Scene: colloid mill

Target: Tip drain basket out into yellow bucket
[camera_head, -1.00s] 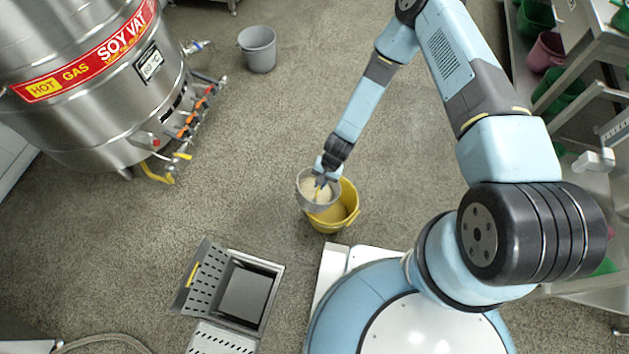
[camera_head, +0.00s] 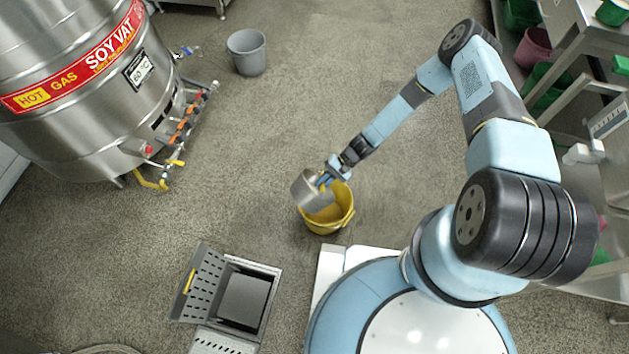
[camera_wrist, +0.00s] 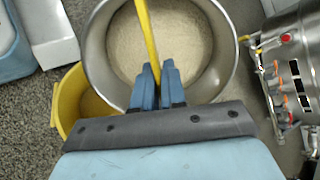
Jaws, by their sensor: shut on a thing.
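The drain basket (camera_head: 307,189) is a round metal pan with a yellow bar across its mouth. In the head view it is tilted over the yellow bucket (camera_head: 330,224), its outer wall towards the camera. My gripper (camera_head: 325,181) is shut on the yellow bar, which runs between the fingers (camera_wrist: 155,88) in the wrist view. The wrist view shows pale, grainy matter inside the basket (camera_wrist: 98,52), and part of the yellow bucket (camera_wrist: 70,98) beneath it. The bucket stands upright on the floor; some yellowish content shows inside. Whether any matter is falling cannot be seen.
An open floor drain (camera_head: 262,318) with a raised perforated cover (camera_head: 203,283) lies lower left of the bucket. The soy vat (camera_head: 75,95) stands at upper left, a grey bucket (camera_head: 247,52) beside it. Shelving (camera_head: 570,60) lines the right. The floor between is clear.

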